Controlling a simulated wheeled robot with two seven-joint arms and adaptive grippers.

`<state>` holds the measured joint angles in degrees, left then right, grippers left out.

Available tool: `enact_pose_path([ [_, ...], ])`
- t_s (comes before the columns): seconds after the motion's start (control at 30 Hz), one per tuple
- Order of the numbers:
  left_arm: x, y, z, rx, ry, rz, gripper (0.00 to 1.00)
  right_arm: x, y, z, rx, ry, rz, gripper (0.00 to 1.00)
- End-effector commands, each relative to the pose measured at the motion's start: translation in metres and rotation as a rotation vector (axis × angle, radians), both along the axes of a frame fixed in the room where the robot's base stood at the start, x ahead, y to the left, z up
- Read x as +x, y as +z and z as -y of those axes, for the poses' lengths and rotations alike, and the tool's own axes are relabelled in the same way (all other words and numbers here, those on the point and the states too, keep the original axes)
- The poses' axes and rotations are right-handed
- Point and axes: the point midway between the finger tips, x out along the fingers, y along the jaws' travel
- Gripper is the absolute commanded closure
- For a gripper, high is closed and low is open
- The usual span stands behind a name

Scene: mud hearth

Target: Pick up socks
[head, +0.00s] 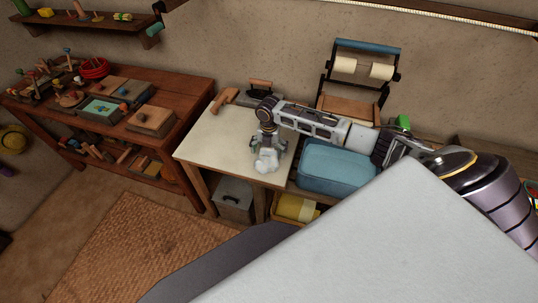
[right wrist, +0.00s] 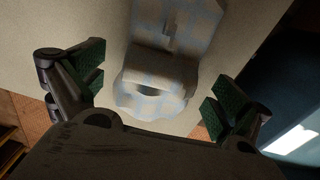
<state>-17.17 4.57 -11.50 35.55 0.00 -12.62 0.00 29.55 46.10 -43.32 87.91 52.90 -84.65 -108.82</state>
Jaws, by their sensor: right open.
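A pair of socks (head: 265,162), white with pale blue checks, lies bunched near the front edge of the cream-topped table (head: 215,138). In the right wrist view the socks (right wrist: 152,100) sit between the two green-padded fingers, with a folded cuff toward the camera. My right gripper (right wrist: 155,92) is open, with its fingers spread on either side of the socks. In the head view the right gripper (head: 269,142) points down right over them and partly hides them. My left gripper is not in view.
A blue tub (head: 338,168) stands just right of the socks. An iron (head: 262,91) and a wooden-handled item (head: 224,99) lie at the table's back. A grey box (head: 233,203) and a yellow item (head: 297,207) are below. A workbench (head: 178,92) stands left.

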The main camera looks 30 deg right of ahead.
Motion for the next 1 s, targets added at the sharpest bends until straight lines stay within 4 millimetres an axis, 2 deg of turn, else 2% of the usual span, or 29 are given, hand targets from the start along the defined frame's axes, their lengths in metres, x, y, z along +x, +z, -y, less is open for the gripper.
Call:
enact_pose_path([
  [0.07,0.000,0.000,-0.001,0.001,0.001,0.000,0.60,0.000,0.000,0.000,0.000,0.000,0.000,0.01],
  [0.43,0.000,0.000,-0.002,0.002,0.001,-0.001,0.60,0.000,0.000,0.000,0.000,0.000,0.000,0.49],
  [0.77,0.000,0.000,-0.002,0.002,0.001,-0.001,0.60,0.000,0.001,0.000,-0.001,0.000,0.001,0.49],
  [1.0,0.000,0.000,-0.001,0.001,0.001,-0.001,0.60,0.001,0.015,0.001,-0.001,0.000,0.004,0.49],
])
